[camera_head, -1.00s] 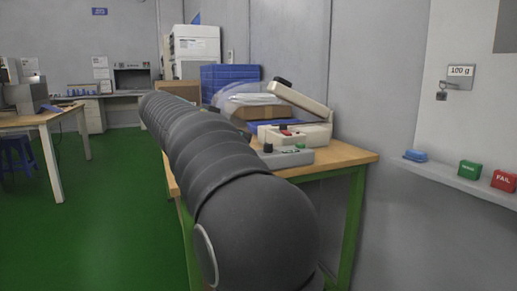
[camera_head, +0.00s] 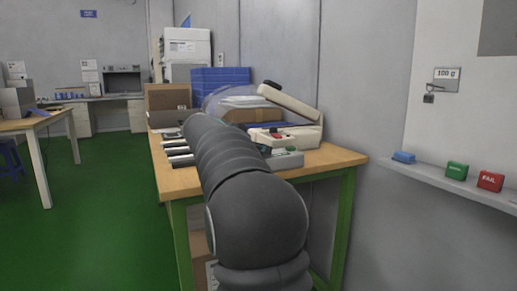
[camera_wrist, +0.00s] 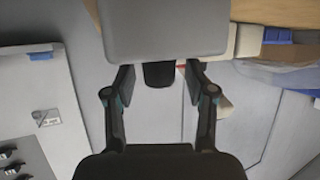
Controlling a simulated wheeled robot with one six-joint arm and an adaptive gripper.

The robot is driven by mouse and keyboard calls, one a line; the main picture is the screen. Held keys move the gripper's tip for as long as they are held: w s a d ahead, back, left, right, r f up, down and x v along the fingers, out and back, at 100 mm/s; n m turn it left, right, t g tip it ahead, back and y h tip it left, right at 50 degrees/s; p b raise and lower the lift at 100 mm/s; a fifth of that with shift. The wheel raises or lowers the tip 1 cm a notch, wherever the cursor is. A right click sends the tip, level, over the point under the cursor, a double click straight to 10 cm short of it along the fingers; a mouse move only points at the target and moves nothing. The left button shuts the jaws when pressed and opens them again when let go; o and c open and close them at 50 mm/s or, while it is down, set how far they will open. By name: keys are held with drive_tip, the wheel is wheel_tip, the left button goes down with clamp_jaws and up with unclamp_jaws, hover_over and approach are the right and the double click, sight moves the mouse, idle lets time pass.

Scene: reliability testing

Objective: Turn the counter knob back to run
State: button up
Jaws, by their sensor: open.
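The grey counter box (camera_head: 288,160) sits on the wooden bench in the head view, with a green part on top. My arm hides its left part there, and its knob does not show. The wrist view looks upside down. A plain grey block, apparently the counter (camera_wrist: 155,28), fills the top middle there. A dark stub, apparently the knob (camera_wrist: 158,75), sticks out from its edge. My gripper (camera_wrist: 159,78) is open, with one finger on each side of the stub and gaps between. The knob's setting cannot be read. My arm hides my gripper in the head view.
A beige device with a raised lid (camera_head: 303,132) stands behind the counter. Blue crates (camera_head: 220,80) and a cardboard box (camera_head: 167,96) are further back. A wall shelf at right holds blue, green (camera_head: 456,170) and red FAIL (camera_head: 490,181) blocks. Green floor at left is clear.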

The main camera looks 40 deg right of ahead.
drive_tip(key=shift+d, duration=0.15)
drive_tip(key=shift+c, duration=0.2)
clamp_jaws()
drive_tip(key=shift+f, duration=0.1)
